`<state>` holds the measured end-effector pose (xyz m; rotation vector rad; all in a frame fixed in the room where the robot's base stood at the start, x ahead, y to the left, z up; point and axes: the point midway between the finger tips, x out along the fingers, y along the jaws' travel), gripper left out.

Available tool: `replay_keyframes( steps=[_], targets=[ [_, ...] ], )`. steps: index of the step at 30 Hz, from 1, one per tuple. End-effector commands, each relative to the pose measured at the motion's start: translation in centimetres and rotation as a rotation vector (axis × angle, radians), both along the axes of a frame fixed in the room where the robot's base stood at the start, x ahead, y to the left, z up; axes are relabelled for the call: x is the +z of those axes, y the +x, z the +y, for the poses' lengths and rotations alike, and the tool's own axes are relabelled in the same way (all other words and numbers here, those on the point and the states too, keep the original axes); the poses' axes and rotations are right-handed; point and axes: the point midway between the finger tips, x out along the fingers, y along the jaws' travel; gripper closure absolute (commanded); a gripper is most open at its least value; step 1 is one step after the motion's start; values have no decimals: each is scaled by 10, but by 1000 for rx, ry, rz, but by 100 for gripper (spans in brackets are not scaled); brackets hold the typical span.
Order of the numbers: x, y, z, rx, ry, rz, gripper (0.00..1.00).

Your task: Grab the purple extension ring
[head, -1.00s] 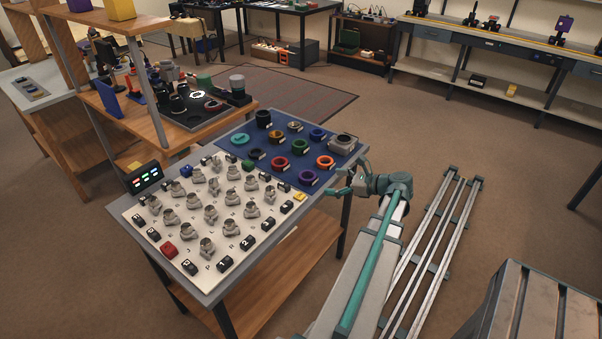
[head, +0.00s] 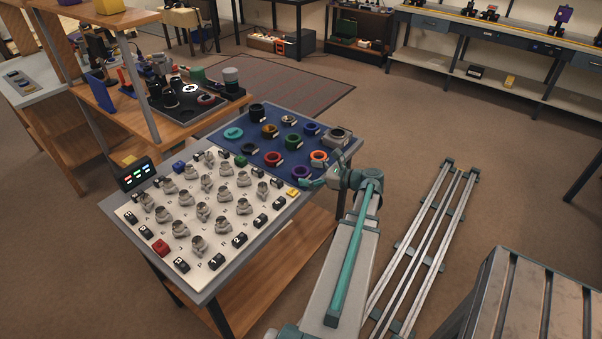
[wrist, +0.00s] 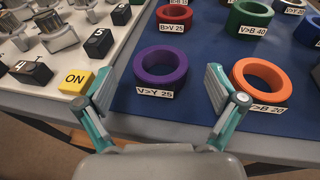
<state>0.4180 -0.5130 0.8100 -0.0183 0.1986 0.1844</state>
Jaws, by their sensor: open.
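The purple extension ring (wrist: 160,62) lies flat on the blue mat (wrist: 190,112), with a white label reading "V>Y 25" (wrist: 155,92) at its near side. In the head view the purple ring (head: 301,172) sits near the mat's front edge. My gripper (wrist: 158,88) is open and empty, its two fingers spread on either side of the ring in the wrist view, apart from it. The right finger is close to the orange ring (wrist: 262,78). In the head view my gripper (head: 311,182) is at the table edge beside the purple ring.
Red (wrist: 173,14) and green (wrist: 249,16) rings lie beyond the purple one. A yellow "ON" block (wrist: 77,80) is close to the left finger, on the white board (head: 150,225). Several labelled black blocks and grey parts stand on that board.

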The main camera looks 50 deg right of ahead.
Motion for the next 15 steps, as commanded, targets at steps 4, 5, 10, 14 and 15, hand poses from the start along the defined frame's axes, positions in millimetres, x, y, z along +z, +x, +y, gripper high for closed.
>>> replay_keyframes(
  steps=[4,5,10,14,15],
  targets=[
    [-2,22,3,2,-1,0,6],
    [-3,25,4,2,-1,0,6],
    [-5,31,5,0,0,1,6],
    [-5,30,5,0,0,1,6],
    [-5,30,5,0,0,1,13]
  ],
)
